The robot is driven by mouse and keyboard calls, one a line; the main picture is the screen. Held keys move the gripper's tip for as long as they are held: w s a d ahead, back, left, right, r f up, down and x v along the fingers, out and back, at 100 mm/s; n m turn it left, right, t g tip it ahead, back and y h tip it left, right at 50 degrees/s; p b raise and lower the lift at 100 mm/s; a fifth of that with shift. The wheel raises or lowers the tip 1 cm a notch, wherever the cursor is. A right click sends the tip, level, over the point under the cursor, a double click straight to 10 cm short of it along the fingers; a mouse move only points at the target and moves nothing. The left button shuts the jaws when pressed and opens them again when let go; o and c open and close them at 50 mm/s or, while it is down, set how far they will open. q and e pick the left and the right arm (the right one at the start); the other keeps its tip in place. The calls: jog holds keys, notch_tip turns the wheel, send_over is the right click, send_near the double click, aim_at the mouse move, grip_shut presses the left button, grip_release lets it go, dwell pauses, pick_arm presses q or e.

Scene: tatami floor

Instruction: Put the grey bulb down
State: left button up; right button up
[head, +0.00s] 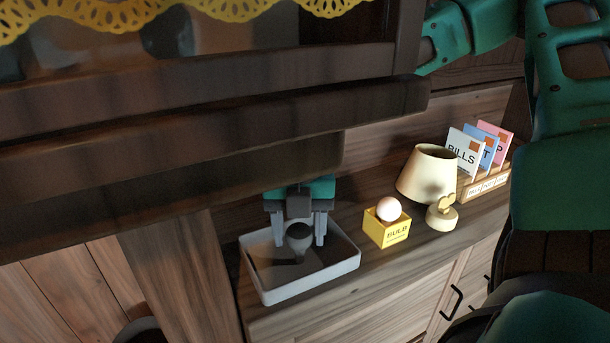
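The grey bulb (299,238) is between the fingers of my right gripper (299,232), round part up and narrow end down. The fingers flank it closely and appear shut on it. Gripper and bulb are over the white tray (346,265), inside its rim in the picture. I cannot tell whether the bulb's lower end touches the tray floor. My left gripper is not in view.
A yellow box marked BULB (387,235) holds a pale round bulb (389,208) right of the tray. Further right stand a cream lamp (428,173) and a letter rack (487,187) with envelopes. A dark wooden shelf (200,125) overhangs from the left, close above the gripper.

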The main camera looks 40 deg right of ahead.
aim_at(300, 225)
jog(key=shift+o, duration=1.4)
jog(key=shift+r, duration=0.1)
notch_tip(300, 225, up, 13)
jog(key=p, duration=0.3)
jog(key=shift+d, duration=0.15)
